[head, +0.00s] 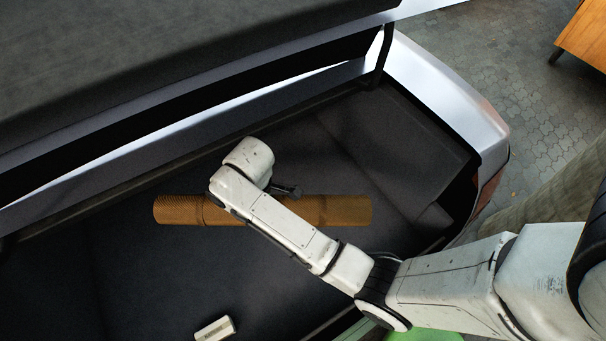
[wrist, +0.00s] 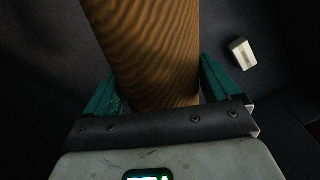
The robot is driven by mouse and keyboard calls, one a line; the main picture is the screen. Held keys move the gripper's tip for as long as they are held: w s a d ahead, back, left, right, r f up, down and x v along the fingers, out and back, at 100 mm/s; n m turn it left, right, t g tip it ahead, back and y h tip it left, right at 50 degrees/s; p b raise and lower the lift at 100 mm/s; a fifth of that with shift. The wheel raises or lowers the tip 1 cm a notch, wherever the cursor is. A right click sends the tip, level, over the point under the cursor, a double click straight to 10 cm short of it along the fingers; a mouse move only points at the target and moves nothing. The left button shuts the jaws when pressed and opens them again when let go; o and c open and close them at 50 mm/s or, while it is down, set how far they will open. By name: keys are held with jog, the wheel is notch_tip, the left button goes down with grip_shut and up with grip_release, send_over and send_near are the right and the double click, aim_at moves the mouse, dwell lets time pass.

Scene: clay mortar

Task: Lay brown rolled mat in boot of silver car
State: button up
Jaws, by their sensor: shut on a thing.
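The brown rolled mat (head: 340,211) lies crosswise over the dark boot floor of the silver car (head: 440,85) in the head view. My arm crosses in front of its middle. In the wrist view the mat (wrist: 150,45) runs up between the two teal fingers of my gripper (wrist: 158,85), which is shut on it. In the head view the gripper is mostly hidden behind my wrist. The mat is inside the outline of the open boot (head: 270,270); I cannot tell whether it touches the floor.
A small pale box (head: 214,329) lies on the boot floor near the front, also in the wrist view (wrist: 242,54). The raised tailgate (head: 150,60) hangs over the far left. A wooden piece of furniture (head: 585,35) stands on the paving at top right. Dark floor around the mat is clear.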

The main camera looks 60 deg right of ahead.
jog(key=s+d+r+n+p, duration=0.1)
jog(key=d+n, duration=0.1)
jog(key=d, duration=0.1)
jog(key=s+d+r+n+p, duration=0.1)
jog(key=s+d+r+n, duration=0.1)
jog(key=s+d+r+n+p, duration=0.1)
jog(key=s+d+n, duration=0.1)
jog(key=d, duration=0.1)
jog(key=shift+s+d+r+p, duration=0.25)
jog(key=shift+d+r+p, duration=0.05)
jog(key=shift+d+p, duration=0.05)
jog(key=shift+s+d, duration=0.25)
notch_tip(320, 180, down, 33)
jog(key=b, duration=1.8)
jog(key=shift+r, duration=0.15)
jog(key=o, duration=1.2)
jog(key=shift+s+a, duration=0.1)
